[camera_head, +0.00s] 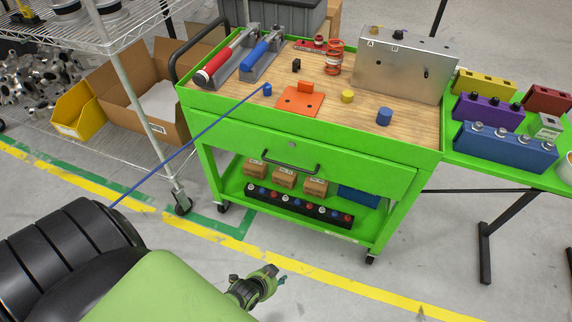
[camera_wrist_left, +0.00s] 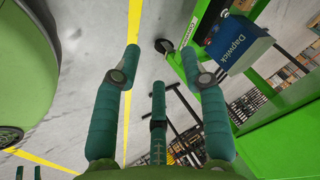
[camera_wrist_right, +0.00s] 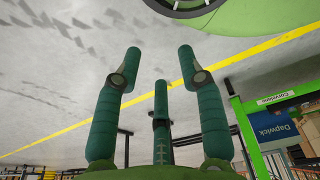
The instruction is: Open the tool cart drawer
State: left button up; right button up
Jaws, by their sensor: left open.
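The green tool cart (camera_head: 215,115) stands in the middle of the head view. Its drawer (camera_head: 235,145) is under the wooden top, and its front looks flush with the cart. A dark bar handle (camera_head: 290,168) runs across the drawer front, with a small round lock above it. My left gripper (camera_head: 255,287) is in front of the cart and below the handle, apart from it. It is open and empty, and its spread fingers show in the left wrist view (camera_wrist_left: 161,55). My right gripper (camera_wrist_right: 160,52) has spread, empty fingers in the right wrist view and is hidden in the head view.
Boxes and a strip of coloured parts (camera_head: 300,207) fill the cart's lower shelf. A wire rack (camera_head: 100,35) stands at left, and a green side table (camera_head: 475,160) with coloured blocks at right. The floor before the cart is clear.

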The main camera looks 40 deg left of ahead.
pick_arm(q)
jog(key=w+a+r+m+t+b, duration=0.1)
jog(key=w+r, duration=0.1)
jog(key=w, duration=0.3)
jog(key=w+a+r+m+t+b, duration=0.1)
jog(key=w+a+r+t, duration=0.1)
jog(key=w, duration=0.2)
jog(key=m+t+y+b, duration=0.3)
jog(key=m+t+b, duration=0.2)
jog(key=m, duration=0.1)
send_near(288, 165)
notch_tip(288, 165, down, 2)
jog(key=w, duration=0.3)
jog(key=shift+y, duration=0.3)
jog(key=x, duration=0.3)
jog(key=b+x, duration=0.1)
jog(key=x, duration=0.3)
jog(key=shift+a+r, duration=0.1)
jog(key=shift+a, duration=0.15)
pick_arm(e)
jog(key=w+f+t, duration=0.3)
jog(key=w+f, duration=0.3)
jog(key=w, duration=0.5)
jog(key=shift+w+a+f, duration=0.15)
jog(key=shift+a+f, duration=0.2)
pick_arm(q)
grip_shut()
